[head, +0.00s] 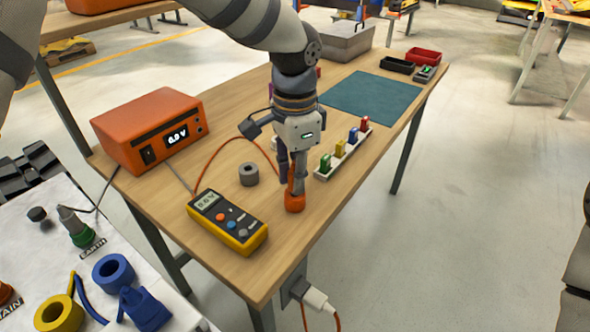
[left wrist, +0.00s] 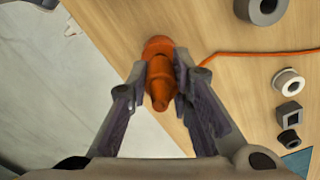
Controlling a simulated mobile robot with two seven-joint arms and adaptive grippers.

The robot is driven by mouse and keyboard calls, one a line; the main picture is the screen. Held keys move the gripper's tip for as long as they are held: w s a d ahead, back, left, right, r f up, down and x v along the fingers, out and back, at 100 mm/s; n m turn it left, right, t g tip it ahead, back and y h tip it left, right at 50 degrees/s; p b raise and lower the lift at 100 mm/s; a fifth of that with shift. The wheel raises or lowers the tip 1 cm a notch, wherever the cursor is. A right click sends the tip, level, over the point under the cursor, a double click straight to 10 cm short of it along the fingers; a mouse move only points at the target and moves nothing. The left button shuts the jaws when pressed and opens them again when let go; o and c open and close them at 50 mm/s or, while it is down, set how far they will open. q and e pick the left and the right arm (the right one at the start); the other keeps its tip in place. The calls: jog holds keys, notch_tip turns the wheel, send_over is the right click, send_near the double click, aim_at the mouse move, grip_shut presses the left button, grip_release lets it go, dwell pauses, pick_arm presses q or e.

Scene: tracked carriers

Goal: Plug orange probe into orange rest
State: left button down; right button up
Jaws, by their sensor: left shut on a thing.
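My left gripper (head: 297,188) points down over the near right part of the wooden table. It is shut on the orange probe (left wrist: 159,88), which stands between its two fingers in the left wrist view. The orange rest (head: 294,203) sits on the table directly beneath the fingertips. It also shows as a wider round orange part (left wrist: 158,46) at the far end of the probe. The probe appears in line with the rest and meeting it, but how deep it sits is hidden. An orange cable (left wrist: 250,54) runs off to the right in the left wrist view. My right gripper is out of view.
A yellow multimeter (head: 228,222) and a grey ring (head: 249,174) lie left of the gripper. A pale rack (head: 332,170) with coloured blocks is close on its right. An orange power supply (head: 150,128) stands at left. A teal mat (head: 372,98) lies clear behind.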

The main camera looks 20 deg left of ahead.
pick_arm(q)
jog(key=shift+f, duration=0.65)
jog(key=c, duration=1.4)
grip_release()
jog(key=shift+o, duration=0.2)
jog(key=shift+r, duration=0.15)
notch_tip(320, 180, up, 12)
jog(key=shift+f, duration=0.1)
